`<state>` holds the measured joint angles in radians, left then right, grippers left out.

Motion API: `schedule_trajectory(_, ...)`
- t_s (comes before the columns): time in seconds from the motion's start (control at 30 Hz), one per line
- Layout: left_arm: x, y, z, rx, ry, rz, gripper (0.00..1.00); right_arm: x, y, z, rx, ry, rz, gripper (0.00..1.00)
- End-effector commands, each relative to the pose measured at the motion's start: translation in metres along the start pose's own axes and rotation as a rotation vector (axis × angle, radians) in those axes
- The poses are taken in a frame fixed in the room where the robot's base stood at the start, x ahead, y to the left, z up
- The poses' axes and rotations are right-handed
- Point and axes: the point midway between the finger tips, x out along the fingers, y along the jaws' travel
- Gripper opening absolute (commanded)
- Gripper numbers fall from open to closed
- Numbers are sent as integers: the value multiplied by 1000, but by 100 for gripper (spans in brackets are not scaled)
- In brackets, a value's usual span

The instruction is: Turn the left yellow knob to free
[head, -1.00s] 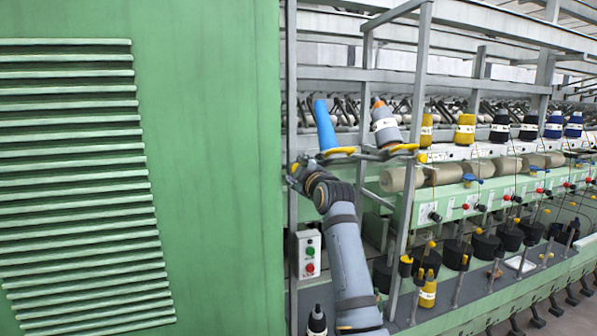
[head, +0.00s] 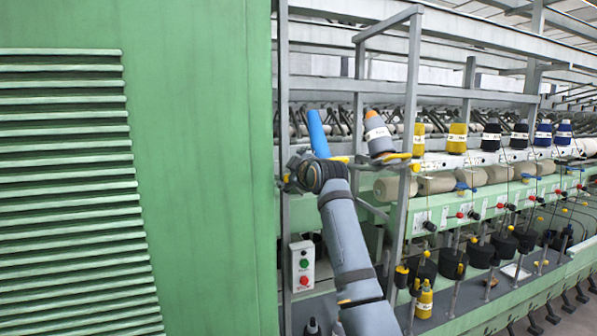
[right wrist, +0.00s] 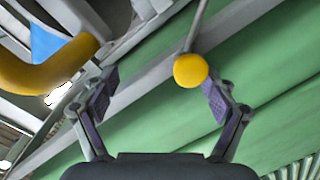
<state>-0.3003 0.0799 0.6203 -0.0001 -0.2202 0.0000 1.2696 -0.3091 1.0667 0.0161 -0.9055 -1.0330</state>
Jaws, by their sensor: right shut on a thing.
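The left yellow knob (right wrist: 190,70) is a round ball on a thin grey rod in the right wrist view. In the head view my right arm reaches up to the frame, with the gripper (head: 290,183) at the left post below the blue cone (head: 317,133). The knob is hard to make out there, largely hidden by the gripper. My left gripper is out of view.
A green louvred panel (head: 200,170) stands close on the left. A grey-and-orange cone (head: 377,134) and a grey post (head: 408,130) stand right of the gripper. A switch box (head: 302,266) sits below. Yellow and dark spools line the frame rightwards.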

Motion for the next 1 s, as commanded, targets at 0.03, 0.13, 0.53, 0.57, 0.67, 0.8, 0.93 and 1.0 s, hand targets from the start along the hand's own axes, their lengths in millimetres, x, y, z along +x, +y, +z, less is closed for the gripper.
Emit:
schedule_trajectory(0.03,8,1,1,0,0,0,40,-10,12,-11,-1,28,36,58)
schedule_trajectory(0.13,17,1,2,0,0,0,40,-17,10,-10,-2,28,36,54)
schedule_trajectory(0.53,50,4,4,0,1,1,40,-49,7,-6,-6,24,38,54)
schedule_trajectory(0.57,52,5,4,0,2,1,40,-52,7,-5,-7,24,40,54)
schedule_trajectory(0.67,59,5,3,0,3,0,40,-60,7,-5,-8,23,40,54)
schedule_trajectory(0.8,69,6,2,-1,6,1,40,-70,3,-2,-7,19,34,54)
schedule_trajectory(0.93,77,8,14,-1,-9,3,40,-80,0,0,-7,16,29,54)
schedule_trajectory(1.0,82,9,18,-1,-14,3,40,-85,-1,1,-7,16,28,54)
